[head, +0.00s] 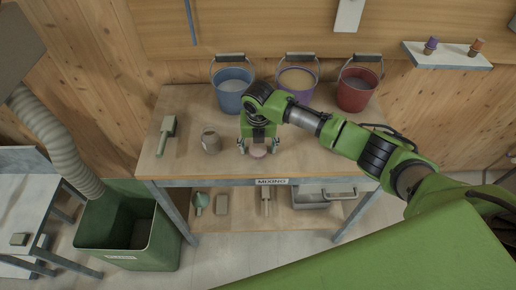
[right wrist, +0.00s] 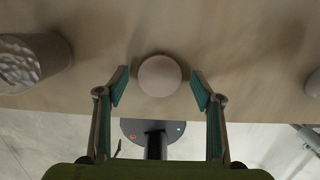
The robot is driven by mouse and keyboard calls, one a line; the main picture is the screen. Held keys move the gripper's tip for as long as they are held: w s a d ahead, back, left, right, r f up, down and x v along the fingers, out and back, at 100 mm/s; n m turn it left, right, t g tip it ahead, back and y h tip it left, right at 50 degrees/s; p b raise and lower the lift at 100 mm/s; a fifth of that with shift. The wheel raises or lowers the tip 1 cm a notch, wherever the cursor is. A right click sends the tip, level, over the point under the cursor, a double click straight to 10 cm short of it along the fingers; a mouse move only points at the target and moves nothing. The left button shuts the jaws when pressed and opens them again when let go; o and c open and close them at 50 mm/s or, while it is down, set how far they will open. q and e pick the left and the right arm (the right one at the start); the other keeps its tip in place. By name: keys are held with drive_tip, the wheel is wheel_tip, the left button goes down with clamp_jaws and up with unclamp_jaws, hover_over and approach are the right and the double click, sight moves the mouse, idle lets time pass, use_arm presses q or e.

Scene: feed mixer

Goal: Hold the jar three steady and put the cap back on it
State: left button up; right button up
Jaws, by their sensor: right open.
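A glass jar (head: 210,142) with brownish contents stands on the table, left of my right gripper; it also shows at the left edge of the right wrist view (right wrist: 28,64). A round, pale pink cap (head: 258,153) lies near the table's front edge; it shows as a plain disc in the right wrist view (right wrist: 159,75). My right gripper (head: 258,147) points down over the cap. In the right wrist view its open fingers (right wrist: 160,87) are on either side of the cap, with a gap on both sides. My left gripper is not in view.
Blue (head: 231,88), purple (head: 297,84) and red (head: 357,88) buckets stand along the table's back. A scoop-like tool (head: 167,132) lies at the left. A green bin (head: 128,232) stands below left.

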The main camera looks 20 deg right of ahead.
sight(257, 148)
drive_tip(key=c, duration=0.8)
drive_tip(key=shift+c, duration=0.2)
drive_tip(key=shift+r, duration=0.1)
drive_tip(key=shift+w+r, duration=0.1)
drive_tip(key=shift+r, duration=0.3)
wheel_tip(257, 148, up, 2)
drive_tip(key=shift+a+r+b, duration=0.1)
drive_tip(key=shift+r+b, duration=0.1)
drive_tip(key=shift+b, duration=0.15)
drive_tip(key=s+a+r+b, duration=0.4)
drive_tip(key=s+a+r, duration=0.3)
drive_tip(key=a, duration=0.5)
wheel_tip(257, 148, up, 3)
drive_tip(key=shift+f, duration=0.15)
